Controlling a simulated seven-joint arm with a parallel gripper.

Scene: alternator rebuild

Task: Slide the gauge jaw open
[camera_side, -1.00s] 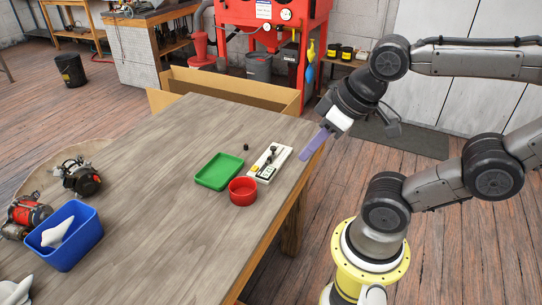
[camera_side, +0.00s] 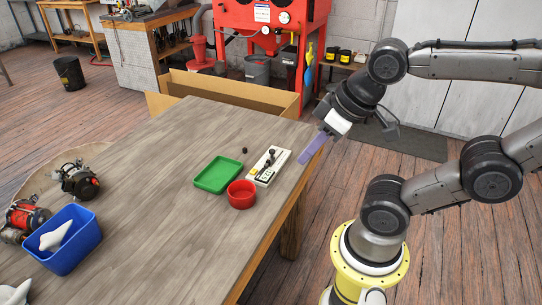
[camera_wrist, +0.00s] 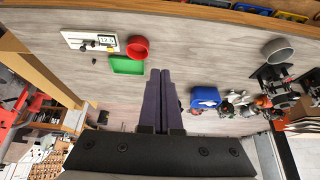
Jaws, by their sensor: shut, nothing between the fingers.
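The gauge (camera_side: 282,159) is a white board at the right end of the table, carrying a dark sliding part with a black knob (camera_side: 272,153), a yellow piece and a small display. It also shows in the wrist view (camera_wrist: 72,36), where the display (camera_wrist: 107,39) seems to read about 12.5, though the digits are small. How far the jaw stands open is too small to tell. My gripper (camera_side: 302,162) is shut and empty, its long purple fingers pressed together. It hangs to the right of the gauge near the table edge, apart from it. The fingers also show in the wrist view (camera_wrist: 160,72).
A green tray (camera_side: 218,175) and a red bowl (camera_side: 241,194) stand close to the left of the gauge. A small black knob-like part (camera_side: 244,150) lies behind. A blue bin (camera_side: 75,250) and alternator parts (camera_side: 78,181) are at the far left. The table middle is clear.

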